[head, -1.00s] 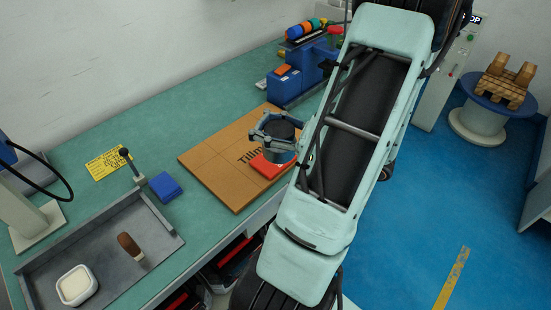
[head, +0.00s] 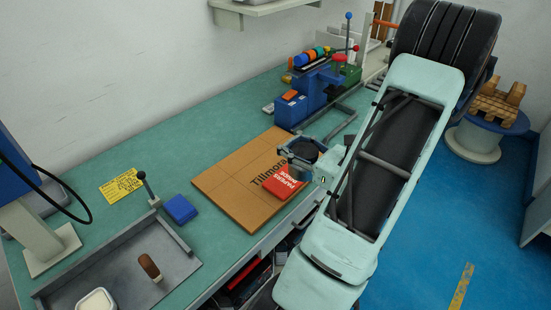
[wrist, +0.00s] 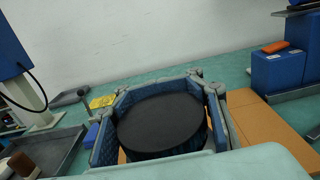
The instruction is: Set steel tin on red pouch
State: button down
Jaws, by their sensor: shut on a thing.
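The steel tin (head: 305,150) is a short cylinder with a dark flat top. It also fills the middle of the wrist view (wrist: 160,122). My gripper (head: 302,152) is shut on its sides, with the blue finger pads around it in the wrist view. The red pouch (head: 281,184), with dark lettering, lies on the brown cardboard marked "Tillmore" or similar. In the head view the tin appears at the pouch's far right corner, and most of the pouch shows. I cannot tell the height gap between them. The pouch is hidden in the wrist view.
The brown cardboard (head: 232,184) lies on the green bench (head: 150,135). A blue vise-like machine (head: 312,95) stands behind it. A blue block (head: 181,209), a yellow note (head: 121,186) and a grey tray (head: 180,262) are at the left.

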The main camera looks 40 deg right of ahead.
jog(key=shift+w+d+f+b, duration=0.15)
jog(key=shift+w+d+f, duration=0.2)
jog(key=shift+w+f, duration=1.2)
jog(key=shift+w+d+f+b, duration=0.15)
jog(key=shift+w+d+f, duration=0.25)
jog(key=shift+w+f, duration=1.2)
jog(key=shift+w+d+f+b, duration=0.15)
jog(key=shift+w+d+f, duration=0.2)
jog(key=shift+w+f, duration=1.2)
jog(key=shift+s+f, duration=0.65)
jog(key=c, duration=1.1)
grip_release()
jog(key=shift+r, duration=0.15)
jog(key=s, duration=0.8)
jog(key=s+d, duration=0.1)
jog(key=s, duration=0.3)
jog(key=shift+b, duration=0.4)
jog(key=shift+w, duration=0.1)
